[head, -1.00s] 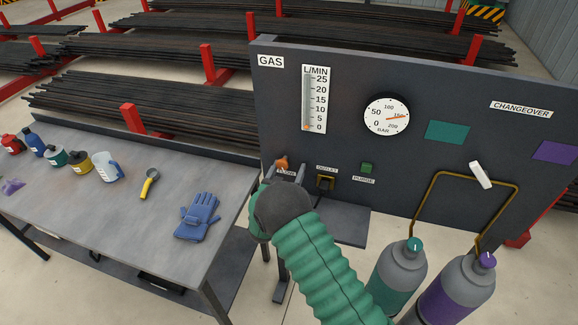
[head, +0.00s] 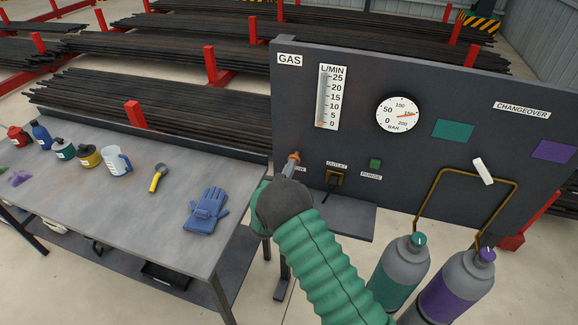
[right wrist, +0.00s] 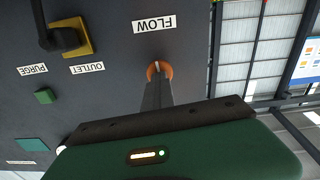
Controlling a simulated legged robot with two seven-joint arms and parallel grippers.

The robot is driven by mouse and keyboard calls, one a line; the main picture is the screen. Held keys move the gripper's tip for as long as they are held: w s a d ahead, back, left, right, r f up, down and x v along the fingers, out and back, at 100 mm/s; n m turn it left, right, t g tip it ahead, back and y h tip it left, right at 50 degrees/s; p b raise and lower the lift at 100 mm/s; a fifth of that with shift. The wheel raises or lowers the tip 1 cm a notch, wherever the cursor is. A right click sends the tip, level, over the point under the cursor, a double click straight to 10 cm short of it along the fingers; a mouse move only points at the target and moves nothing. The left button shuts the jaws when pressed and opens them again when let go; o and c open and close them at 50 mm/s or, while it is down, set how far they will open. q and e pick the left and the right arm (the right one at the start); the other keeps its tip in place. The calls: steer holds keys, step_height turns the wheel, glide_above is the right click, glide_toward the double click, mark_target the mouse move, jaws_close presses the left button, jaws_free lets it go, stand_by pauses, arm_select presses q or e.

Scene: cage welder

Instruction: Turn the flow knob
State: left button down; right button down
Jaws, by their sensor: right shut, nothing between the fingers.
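The orange flow knob (head: 294,157) sits low on the left of the dark gas panel (head: 420,95). In the right wrist view the knob (right wrist: 152,72) shows round the fingertips, beside the FLOW label (right wrist: 154,24). My right gripper (head: 289,170) is shut and empty, its tips at the knob; in the wrist view the fingers (right wrist: 157,80) overlap the knob's middle. I cannot tell whether they touch it. The L/MIN flow gauge (head: 329,97) has its orange mark near 0. My left gripper is not in view.
The outlet fitting (head: 335,179) and green purge button (head: 375,164) are right of the knob. Teal (head: 402,268) and purple (head: 460,285) gas bottles stand below the panel. The grey table (head: 130,215) at left holds bottles, a mug and blue gloves (head: 207,211).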

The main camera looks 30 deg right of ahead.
steer(key=shift+d+r, duration=0.2)
steer(key=shift+d, duration=0.25)
steer(key=shift+a, duration=0.1)
